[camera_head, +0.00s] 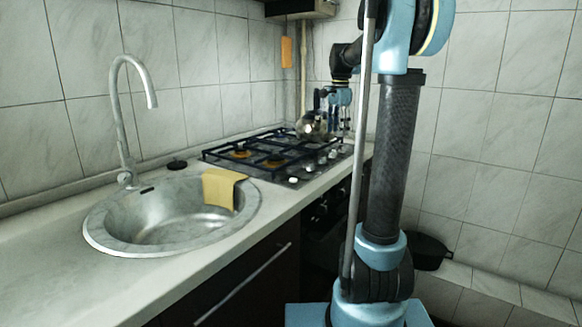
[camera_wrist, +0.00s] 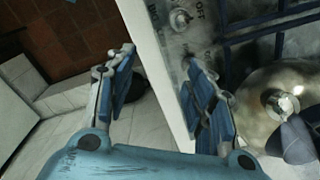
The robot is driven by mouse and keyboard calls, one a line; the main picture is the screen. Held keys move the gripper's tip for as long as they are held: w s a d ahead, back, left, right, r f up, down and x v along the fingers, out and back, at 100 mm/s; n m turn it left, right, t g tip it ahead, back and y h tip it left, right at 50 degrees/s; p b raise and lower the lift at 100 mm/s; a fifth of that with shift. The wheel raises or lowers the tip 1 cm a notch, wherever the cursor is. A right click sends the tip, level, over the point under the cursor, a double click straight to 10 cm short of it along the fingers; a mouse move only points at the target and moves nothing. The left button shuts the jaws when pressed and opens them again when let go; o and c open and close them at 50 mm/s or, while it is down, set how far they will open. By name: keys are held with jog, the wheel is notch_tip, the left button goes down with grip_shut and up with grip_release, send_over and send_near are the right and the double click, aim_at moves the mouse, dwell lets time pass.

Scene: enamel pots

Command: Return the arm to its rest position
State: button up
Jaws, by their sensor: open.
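My gripper (camera_head: 341,103) is at the far end of the counter, close beside a shiny metal kettle (camera_head: 312,127) on the hob. In the wrist view my gripper (camera_wrist: 160,78) has its two blue fingers spread wide, with nothing held between them. The kettle (camera_wrist: 258,88) shows there to the right of the right finger, with its lid knob and a dark handle. Whether the finger touches the kettle is not clear. My arm is stretched out over the hob side and hides part of the wall.
The gas hob (camera_head: 275,158) has dark grates and front knobs. A steel sink (camera_head: 170,215) with a tall tap (camera_head: 122,110) and a yellow cloth (camera_head: 221,188) lies left. A black pot (camera_head: 428,251) stands low on a tiled ledge at right. A hood (camera_head: 300,8) hangs above.

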jog(key=s+f+n+t, duration=0.1)
jog(key=s+f+n, duration=0.35)
jog(key=s, duration=0.65)
jog(key=s+f+n, duration=0.3)
jog(key=s+f, duration=0.3)
jog(key=s, duration=0.6)
jog(key=s+f+n, duration=0.6)
jog(key=s+f, duration=0.7)
jog(key=f, duration=0.2)
jog(key=shift+s+t, duration=0.25)
jog(key=shift+t, duration=0.15)
jog(key=shift+w+f, duration=0.2)
jog(key=shift+w, duration=0.05)
